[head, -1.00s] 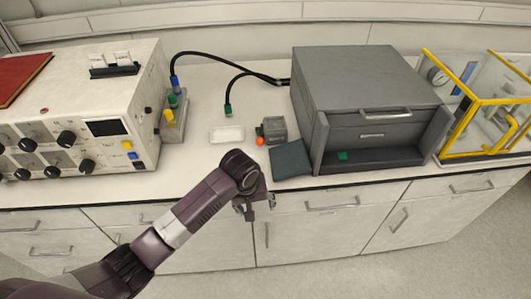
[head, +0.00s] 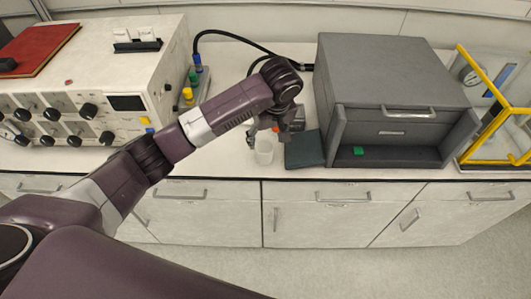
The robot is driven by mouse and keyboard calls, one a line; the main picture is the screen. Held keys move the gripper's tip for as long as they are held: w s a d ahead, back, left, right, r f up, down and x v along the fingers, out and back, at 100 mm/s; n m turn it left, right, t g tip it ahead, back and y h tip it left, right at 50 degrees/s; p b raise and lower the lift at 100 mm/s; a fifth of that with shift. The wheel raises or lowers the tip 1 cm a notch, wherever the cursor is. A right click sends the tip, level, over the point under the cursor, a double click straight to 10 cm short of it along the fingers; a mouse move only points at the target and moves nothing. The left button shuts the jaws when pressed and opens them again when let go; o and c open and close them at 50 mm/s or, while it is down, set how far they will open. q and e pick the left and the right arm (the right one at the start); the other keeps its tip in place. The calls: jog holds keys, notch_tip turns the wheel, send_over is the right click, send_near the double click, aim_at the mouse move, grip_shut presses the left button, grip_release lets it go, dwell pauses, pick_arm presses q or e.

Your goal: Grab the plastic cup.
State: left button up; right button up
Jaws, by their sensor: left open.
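The plastic cup (head: 265,154) is a small, whitish, see-through cup standing on the white counter, near its front edge. My left gripper (head: 268,139) hangs over the counter right at the cup, its jaws open and pointing down. The gripper covers the cup's upper part, and I cannot tell whether the fingers touch it. My right gripper is out of view.
A dark flat pad (head: 304,150) lies just right of the cup. A white control box (head: 75,105) with knobs is on the left. A yellow-framed clear case (head: 497,110) is far right.

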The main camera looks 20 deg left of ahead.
aim_at(264, 150)
pick_arm(q)
jog(key=shift+a+f, duration=0.3)
jog(key=shift+f, duration=0.6)
jog(key=x, duration=0.1)
jog(key=p+x, duration=0.1)
jog(key=x, duration=0.1)
jog(key=p+x, duration=0.1)
jog(key=x, duration=0.1)
jog(key=shift+s+d+f, duration=0.15)
jog(key=shift+s+d, duration=0.05)
jog(key=shift+s, duration=0.05)
jog(key=shift+c, duration=1.6)
jog(key=c, duration=0.7)
jog(key=shift+c, duration=0.2)
